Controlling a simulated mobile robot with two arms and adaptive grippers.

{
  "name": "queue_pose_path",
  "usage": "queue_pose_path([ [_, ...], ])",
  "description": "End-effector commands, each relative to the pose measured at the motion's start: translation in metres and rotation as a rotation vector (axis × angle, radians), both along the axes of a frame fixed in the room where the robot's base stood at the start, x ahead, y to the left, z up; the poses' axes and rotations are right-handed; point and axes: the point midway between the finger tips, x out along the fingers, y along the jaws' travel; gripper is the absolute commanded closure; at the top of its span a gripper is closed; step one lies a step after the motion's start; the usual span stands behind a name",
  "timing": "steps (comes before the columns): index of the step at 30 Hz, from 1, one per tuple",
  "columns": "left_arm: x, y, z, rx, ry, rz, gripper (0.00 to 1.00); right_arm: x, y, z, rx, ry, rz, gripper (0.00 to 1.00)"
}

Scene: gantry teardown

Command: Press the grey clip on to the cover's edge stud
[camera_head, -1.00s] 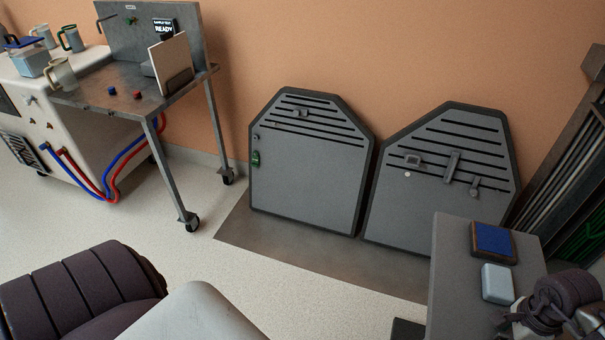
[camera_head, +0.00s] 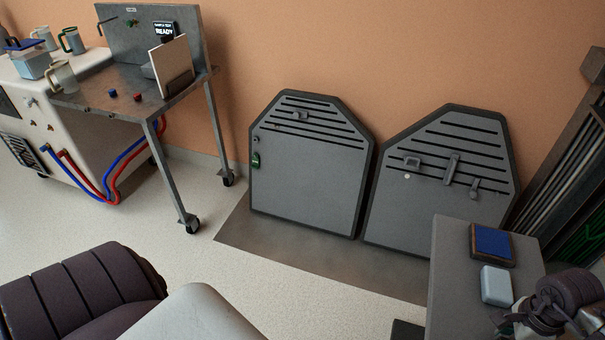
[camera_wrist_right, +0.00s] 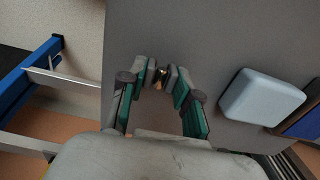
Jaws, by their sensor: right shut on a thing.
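Two grey covers lean against the wall in the head view, the left cover (camera_head: 305,180) and the right cover (camera_head: 400,215). A green clip (camera_head: 256,160) sits on the left cover's left edge, with a small stud (camera_head: 256,139) above it. My right gripper (camera_wrist_right: 163,84) is shut on a small grey clip (camera_wrist_right: 151,72) with a brass-coloured part between its fingertips, over the grey cart top. In the head view the right gripper (camera_head: 508,322) is at the lower right corner, and its clip cannot be made out. My left gripper is out of view.
The grey cart top (camera_head: 455,270) holds a blue-topped block (camera_head: 491,242) and a pale box (camera_head: 496,286), which sits right of my fingers in the wrist view (camera_wrist_right: 262,97). A metal bench (camera_head: 130,90) stands at left. Open floor (camera_head: 280,285) lies before the covers.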

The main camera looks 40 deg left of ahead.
Motion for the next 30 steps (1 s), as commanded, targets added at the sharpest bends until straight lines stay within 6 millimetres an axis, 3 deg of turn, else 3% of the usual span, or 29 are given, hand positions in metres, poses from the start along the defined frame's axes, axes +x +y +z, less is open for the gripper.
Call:
queue_pose_path([
  [9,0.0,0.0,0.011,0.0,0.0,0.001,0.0,0.0,0.0,0.017,-0.001,0.001,-0.001,1.0],
  [23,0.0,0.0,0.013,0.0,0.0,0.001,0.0,0.0,0.0,0.021,-0.001,0.0,0.0,1.0],
  [30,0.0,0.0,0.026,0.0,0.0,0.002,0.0,0.0,0.0,0.044,-0.001,-0.001,0.001,1.0],
])
